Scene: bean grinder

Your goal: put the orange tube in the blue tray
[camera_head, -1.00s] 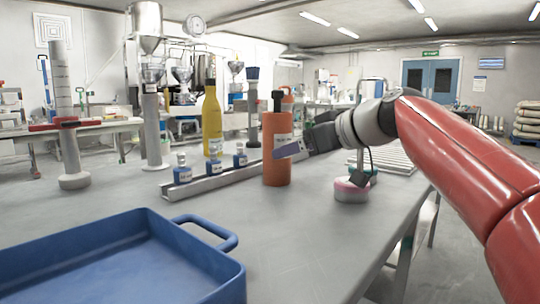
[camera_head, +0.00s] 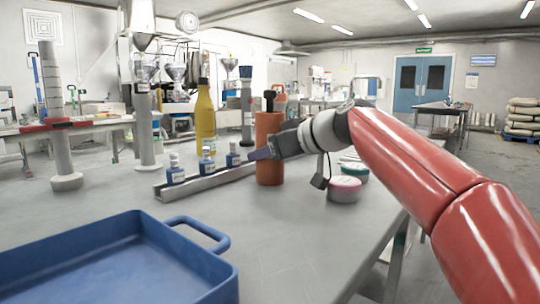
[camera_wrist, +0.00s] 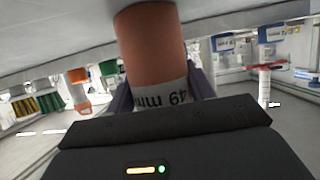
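The orange tube (camera_head: 269,130) stands upright on the grey table, with a dark knob on top and a white label. My gripper (camera_head: 268,153) reaches it from the right, and one finger crosses its near face. In the wrist view the orange tube (camera_wrist: 152,45) sits between the two purple-grey fingers of my gripper (camera_wrist: 160,92). The fingers are apart, one on each side of it; whether they touch it is hard to see. The blue tray (camera_head: 140,222) is empty where visible, at the front left, its handle toward the tube.
A metal rail (camera_head: 190,187) with small blue-labelled bottles (camera_head: 208,163) runs just left of the tube. A yellow bottle (camera_head: 205,115) stands behind it. A pink-lidded round container (camera_head: 345,188) is to the right. The table between tray and tube is clear.

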